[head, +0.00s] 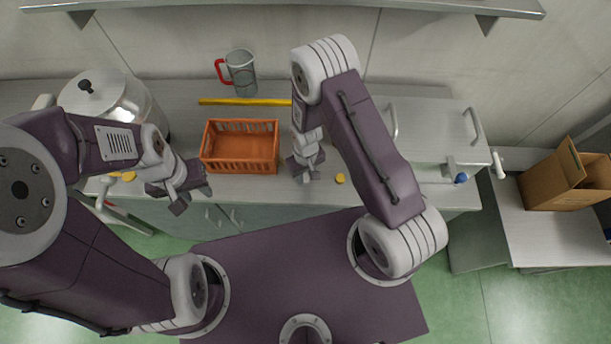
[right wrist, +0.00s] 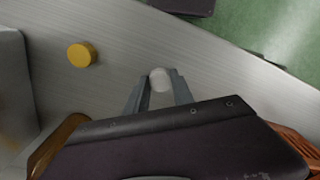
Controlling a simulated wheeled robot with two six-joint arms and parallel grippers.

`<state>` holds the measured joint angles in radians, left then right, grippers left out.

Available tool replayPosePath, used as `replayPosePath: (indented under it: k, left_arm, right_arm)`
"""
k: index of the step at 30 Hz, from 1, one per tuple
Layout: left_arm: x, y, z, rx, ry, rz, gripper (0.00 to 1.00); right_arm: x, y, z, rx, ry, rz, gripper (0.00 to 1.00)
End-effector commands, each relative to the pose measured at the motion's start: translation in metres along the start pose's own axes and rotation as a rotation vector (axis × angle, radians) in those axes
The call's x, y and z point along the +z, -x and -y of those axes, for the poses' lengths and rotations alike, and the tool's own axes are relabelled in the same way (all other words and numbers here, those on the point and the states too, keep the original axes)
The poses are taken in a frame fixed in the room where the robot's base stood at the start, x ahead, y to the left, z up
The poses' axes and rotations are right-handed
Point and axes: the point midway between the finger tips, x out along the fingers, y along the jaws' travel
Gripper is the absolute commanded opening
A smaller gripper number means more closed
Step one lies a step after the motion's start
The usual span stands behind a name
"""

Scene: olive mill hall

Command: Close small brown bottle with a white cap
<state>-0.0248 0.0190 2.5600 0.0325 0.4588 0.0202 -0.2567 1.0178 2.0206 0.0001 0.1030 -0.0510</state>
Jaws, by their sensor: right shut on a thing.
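My right gripper (head: 304,174) is over the counter, between the orange crate and a small yellow disc. In the right wrist view its two fingers (right wrist: 161,92) are shut on a small round white thing, which looks like the white cap (right wrist: 160,78). No brown bottle body can be made out below it. In the head view the cap is hidden by the gripper. My left gripper (head: 188,196) is at the counter's front edge, left of the crate, with nothing visible in it. Its finger gap is not clear.
The orange crate (head: 240,167) looks empty. The yellow disc (head: 340,178) lies right of my right gripper. A yellow bar (head: 245,102) and a mug with a red handle (head: 241,72) are behind. A pot (head: 130,95) stands left, a cardboard box (head: 555,185) far right.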

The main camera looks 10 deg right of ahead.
Motion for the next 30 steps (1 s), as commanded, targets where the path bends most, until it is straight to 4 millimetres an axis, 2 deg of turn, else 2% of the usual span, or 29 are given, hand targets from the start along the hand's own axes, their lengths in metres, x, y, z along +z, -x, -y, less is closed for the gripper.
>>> replayPosePath:
  k: [5,8,11,12,15,25,26,27,30]
  left_arm:
    - [0.000,-0.003,0.000,0.000,0.000,0.000,0.36]
    - [0.001,-0.007,0.000,0.000,0.000,0.000,0.36]
    - [0.001,-0.012,0.000,0.000,0.000,0.000,0.36]
    - [0.002,-0.014,0.000,0.000,0.000,0.000,0.36]
    - [0.002,-0.018,0.000,0.000,0.000,0.000,0.36]
    - [0.003,-0.025,0.001,0.000,0.000,0.000,0.36]
    - [0.002,-0.020,0.000,0.000,0.000,0.001,0.36]
    - [0.001,-0.004,0.000,0.000,0.000,0.001,0.36]
    - [-0.002,0.014,0.000,0.000,0.000,-0.001,0.36]
  right_arm:
    - [-0.001,0.008,0.000,0.000,0.000,-0.003,0.00]
    - [-0.001,0.021,0.000,0.000,0.000,-0.004,0.00]
    - [0.000,0.043,0.000,0.000,0.000,-0.006,0.00]
    - [0.012,0.047,-0.004,0.000,-0.003,0.000,0.00]
    - [0.033,0.060,-0.009,0.000,-0.003,-0.001,0.00]
    - [0.090,0.095,-0.024,0.000,-0.002,-0.002,0.00]
    - [0.093,0.101,-0.024,0.000,-0.002,0.000,0.00]
    - [0.095,0.108,-0.025,-0.001,-0.001,0.005,0.00]
    - [0.099,0.110,-0.026,-0.001,-0.001,0.007,0.00]
